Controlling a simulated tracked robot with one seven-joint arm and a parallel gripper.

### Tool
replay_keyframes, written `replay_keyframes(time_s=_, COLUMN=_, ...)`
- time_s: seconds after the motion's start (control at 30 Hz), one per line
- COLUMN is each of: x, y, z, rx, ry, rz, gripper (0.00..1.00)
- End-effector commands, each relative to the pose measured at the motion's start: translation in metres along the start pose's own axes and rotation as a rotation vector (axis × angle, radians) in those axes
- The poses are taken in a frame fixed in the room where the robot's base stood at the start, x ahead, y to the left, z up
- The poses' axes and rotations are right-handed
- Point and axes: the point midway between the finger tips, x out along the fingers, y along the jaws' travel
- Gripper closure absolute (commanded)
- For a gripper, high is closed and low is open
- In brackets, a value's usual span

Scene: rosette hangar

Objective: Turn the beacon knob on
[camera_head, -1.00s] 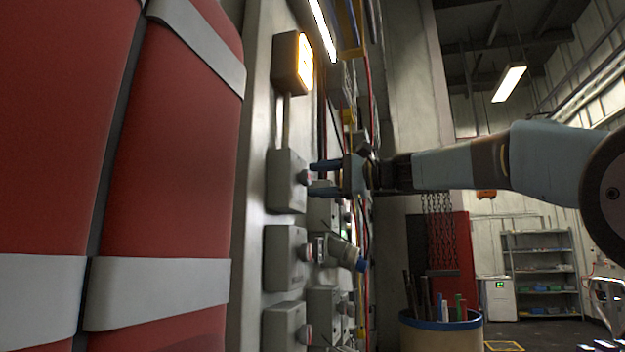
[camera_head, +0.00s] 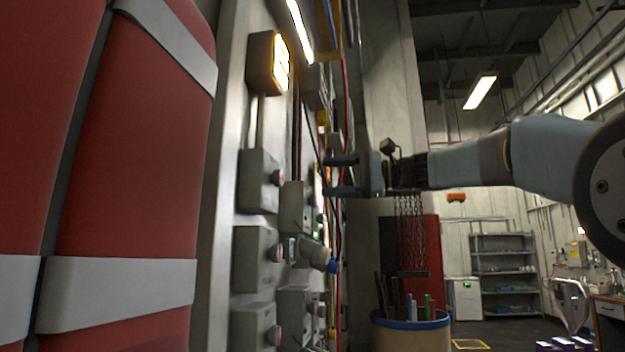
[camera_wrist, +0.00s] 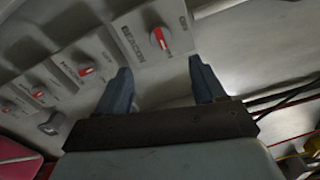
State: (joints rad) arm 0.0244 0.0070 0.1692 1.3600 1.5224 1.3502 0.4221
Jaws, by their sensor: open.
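The beacon knob (camera_wrist: 160,38) is a round grey knob with a red pointer mark, on a grey box labelled BEACON. Its small end markings are hard to read. In the head view the knob (camera_head: 277,177) shows side-on on its wall box (camera_head: 256,182). My gripper (camera_head: 329,176) is open and empty, to the right of the knob with a clear gap. In the wrist view the two blue fingers (camera_wrist: 160,68) are spread below the knob, touching nothing. An amber lamp (camera_head: 281,63) above the box is glowing.
More grey knob boxes (camera_head: 253,258) line the wall below and beside, with a protruding fitting (camera_head: 313,253). Large red padded shapes (camera_head: 135,170) fill the left. A blue-rimmed bin (camera_head: 411,335) of rods stands lower right. Red and black cables run along the wall.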

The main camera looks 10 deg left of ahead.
Motion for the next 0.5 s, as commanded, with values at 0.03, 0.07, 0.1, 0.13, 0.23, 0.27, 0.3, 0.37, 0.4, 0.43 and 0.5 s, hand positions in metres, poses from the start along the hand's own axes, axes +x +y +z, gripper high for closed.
replay_keyframes(time_s=0.03, x=-0.009, y=0.000, z=-0.001, rx=0.001, ry=0.002, rz=0.000, gripper=0.31)
replay_keyframes(time_s=0.07, x=-0.013, y=0.001, z=-0.001, rx=0.001, ry=0.003, rz=0.000, gripper=0.31)
replay_keyframes(time_s=0.1, x=-0.018, y=0.001, z=-0.001, rx=0.002, ry=0.003, rz=0.000, gripper=0.31)
replay_keyframes(time_s=0.13, x=-0.022, y=0.001, z=-0.001, rx=0.002, ry=0.002, rz=0.001, gripper=0.31)
replay_keyframes(time_s=0.23, x=-0.031, y=0.001, z=-0.002, rx=0.002, ry=0.002, rz=0.001, gripper=0.31)
replay_keyframes(time_s=0.27, x=-0.033, y=0.001, z=-0.002, rx=0.002, ry=0.001, rz=0.001, gripper=0.31)
replay_keyframes(time_s=0.3, x=-0.035, y=0.001, z=-0.001, rx=0.001, ry=0.001, rz=0.001, gripper=0.31)
replay_keyframes(time_s=0.37, x=-0.037, y=0.001, z=-0.001, rx=0.001, ry=0.000, rz=0.001, gripper=0.31)
replay_keyframes(time_s=0.4, x=-0.037, y=0.001, z=-0.001, rx=0.001, ry=0.000, rz=0.001, gripper=0.31)
replay_keyframes(time_s=0.43, x=-0.038, y=0.001, z=-0.001, rx=0.001, ry=0.000, rz=0.001, gripper=0.31)
replay_keyframes(time_s=0.5, x=-0.038, y=0.001, z=-0.001, rx=0.001, ry=0.000, rz=0.001, gripper=0.31)
